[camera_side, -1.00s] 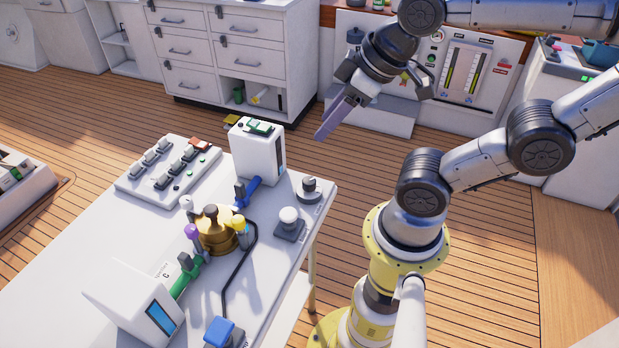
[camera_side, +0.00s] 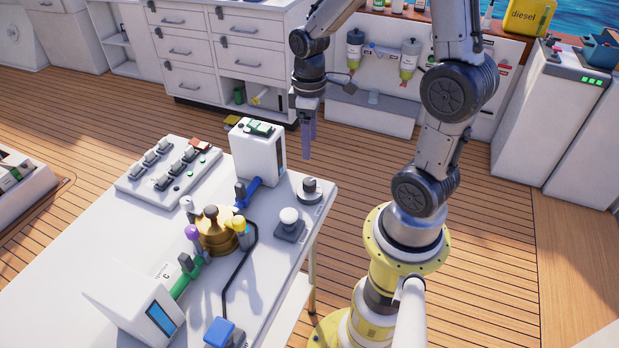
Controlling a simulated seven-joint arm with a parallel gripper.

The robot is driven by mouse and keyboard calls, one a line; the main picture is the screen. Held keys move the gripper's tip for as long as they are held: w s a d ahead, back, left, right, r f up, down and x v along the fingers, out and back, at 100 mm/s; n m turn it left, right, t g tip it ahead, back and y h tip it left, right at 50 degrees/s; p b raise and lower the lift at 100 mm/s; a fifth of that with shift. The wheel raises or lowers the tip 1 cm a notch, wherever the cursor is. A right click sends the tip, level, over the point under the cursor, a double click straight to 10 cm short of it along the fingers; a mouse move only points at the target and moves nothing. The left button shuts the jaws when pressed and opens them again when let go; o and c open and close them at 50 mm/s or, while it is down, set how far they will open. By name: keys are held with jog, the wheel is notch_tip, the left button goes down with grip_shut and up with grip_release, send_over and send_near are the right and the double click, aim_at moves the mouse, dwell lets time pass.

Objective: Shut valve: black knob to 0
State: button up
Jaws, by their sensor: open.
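A round black knob (camera_side: 309,184) sits on a pale grey base near the table's back right corner. A light mark shows on its top, but I cannot read its scale or setting. My gripper (camera_side: 308,152) points straight down with its purple fingers open and empty. It appears above the knob in the picture and does not touch it.
A white-topped knob (camera_side: 289,216) stands just in front of the black knob. A white box with a green top (camera_side: 257,152) is close on the left. A brass valve body (camera_side: 216,236) with coloured handles and a switch panel (camera_side: 168,168) are farther left.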

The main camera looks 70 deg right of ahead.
aim_at(309, 181)
notch_tip(309, 181, down, 13)
jog(key=shift+r, duration=0.2)
dwell(0.3)
grip_shut()
